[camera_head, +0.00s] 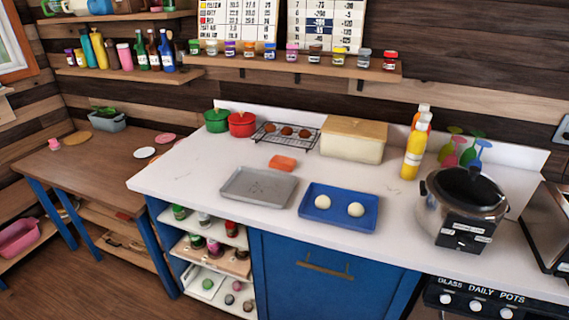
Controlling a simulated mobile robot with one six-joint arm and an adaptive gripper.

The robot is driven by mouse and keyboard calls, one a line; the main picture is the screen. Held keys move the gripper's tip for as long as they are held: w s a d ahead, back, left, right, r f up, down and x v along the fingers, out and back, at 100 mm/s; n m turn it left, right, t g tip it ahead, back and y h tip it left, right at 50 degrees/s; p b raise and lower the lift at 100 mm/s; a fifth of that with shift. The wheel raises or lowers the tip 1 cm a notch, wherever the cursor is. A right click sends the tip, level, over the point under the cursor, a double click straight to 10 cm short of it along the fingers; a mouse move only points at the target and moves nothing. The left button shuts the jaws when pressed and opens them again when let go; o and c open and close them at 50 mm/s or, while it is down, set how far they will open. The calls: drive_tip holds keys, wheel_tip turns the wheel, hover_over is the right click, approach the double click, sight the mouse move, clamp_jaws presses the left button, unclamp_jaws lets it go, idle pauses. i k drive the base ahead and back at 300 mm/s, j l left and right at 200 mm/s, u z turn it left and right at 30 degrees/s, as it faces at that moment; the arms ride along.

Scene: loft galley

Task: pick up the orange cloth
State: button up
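The orange cloth (283,163) lies folded in a small flat block on the white countertop (200,165). It is behind the grey tray (258,187) and in front of the wire rack (286,136). Nothing covers it, and it appears clear of the things around it. My gripper is not in view.
A blue tray (339,207) with two pale dough balls sits right of the grey tray. A cream bin with a wooden lid (353,139) stands behind. Red (242,124) and green (216,120) pots are at back left; a cooker (463,208) is at right. The counter's left part is clear.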

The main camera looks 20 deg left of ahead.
sight(282, 162)
drive_tip(key=i+j+z, duration=0.1)
drive_tip(key=j, duration=0.25)
drive_tip(key=i+j, duration=0.25)
drive_tip(key=j, duration=0.15)
drive_tip(key=i+j+z, duration=0.15)
drive_tip(key=j, duration=0.2)
drive_tip(key=i+j, duration=0.15)
drive_tip(key=j, duration=0.25)
drive_tip(key=i+j+z, duration=0.15)
drive_tip(key=j, duration=0.25)
drive_tip(key=i+j, duration=0.15)
drive_tip(key=j, duration=0.25)
drive_tip(key=i+j+z, duration=0.15)
drive_tip(key=j, duration=0.25)
